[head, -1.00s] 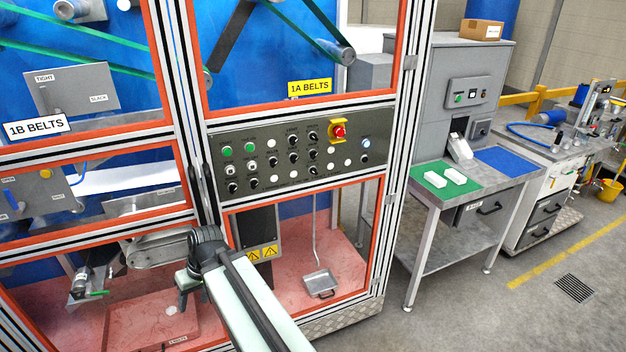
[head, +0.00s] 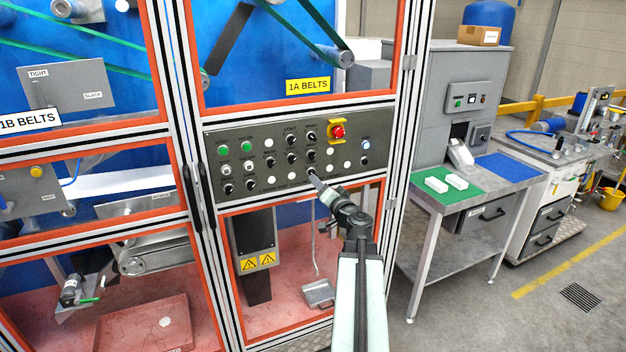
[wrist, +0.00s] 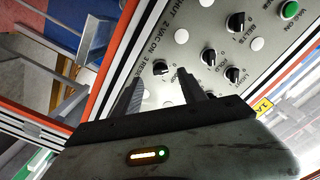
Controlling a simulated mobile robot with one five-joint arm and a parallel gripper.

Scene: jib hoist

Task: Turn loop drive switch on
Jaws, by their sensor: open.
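The grey control panel (head: 350,172) on the machine front carries several black rotary switches, green buttons and white round caps. Its labels are too small or blurred to tell for sure which switch is the loop drive. My gripper (head: 314,182) is at the panel's lower middle, just below a column of black switches. In the wrist view my gripper (wrist: 158,82) is open and empty, its two fingers apart and pointing at the panel. A black switch (wrist: 161,68) shows just beyond the gap between the fingertips. I cannot tell whether they touch it.
A red emergency button on a yellow plate (head: 337,132) is above my gripper. Orange-edged window frames (head: 300,196) border the panel below. A bench with a green mat (head: 430,195) stands to the right.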

